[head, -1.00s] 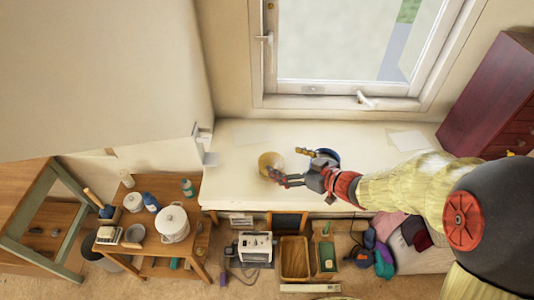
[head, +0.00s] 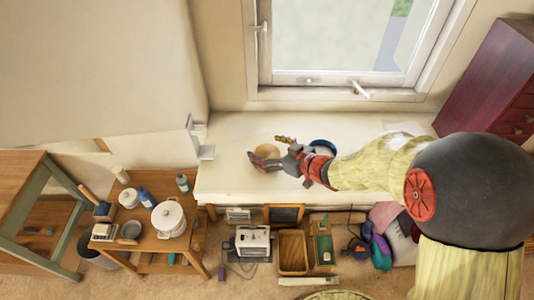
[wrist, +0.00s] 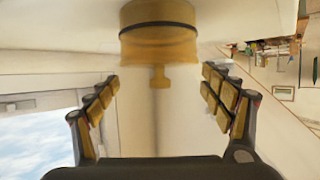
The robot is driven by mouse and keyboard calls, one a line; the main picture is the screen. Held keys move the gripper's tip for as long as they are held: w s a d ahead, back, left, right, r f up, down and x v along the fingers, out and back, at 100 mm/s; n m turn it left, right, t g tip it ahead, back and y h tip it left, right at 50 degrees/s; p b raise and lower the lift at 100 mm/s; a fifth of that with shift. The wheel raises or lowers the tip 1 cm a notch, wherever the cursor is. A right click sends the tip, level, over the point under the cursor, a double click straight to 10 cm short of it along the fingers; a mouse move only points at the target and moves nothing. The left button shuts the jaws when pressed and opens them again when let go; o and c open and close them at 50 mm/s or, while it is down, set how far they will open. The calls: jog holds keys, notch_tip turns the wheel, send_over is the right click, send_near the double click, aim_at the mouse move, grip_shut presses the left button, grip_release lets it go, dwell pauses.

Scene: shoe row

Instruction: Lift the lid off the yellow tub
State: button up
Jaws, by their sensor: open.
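The yellow tub (head: 261,153) stands on the white counter below the window, partly covered by my gripper in the head view. In the wrist view the tub (wrist: 157,13) appears upside down at the top, with a dark band around it. Its translucent yellow lid (wrist: 158,50) is on it, with a small knob (wrist: 160,77) in the middle. My gripper (head: 271,151) is open and empty, with its fingers spread. In the wrist view the knob appears between the fingertips (wrist: 161,80); I cannot tell whether they are level with it.
A blue round thing (head: 322,147) stands on the counter right of the tub, close to my arm. The counter (head: 228,180) is clear left of the tub. A wooden table at left holds a white pot (head: 168,218) and bottles. A dark red cabinet (head: 492,85) stands at right.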

jog(key=c, duration=1.4)
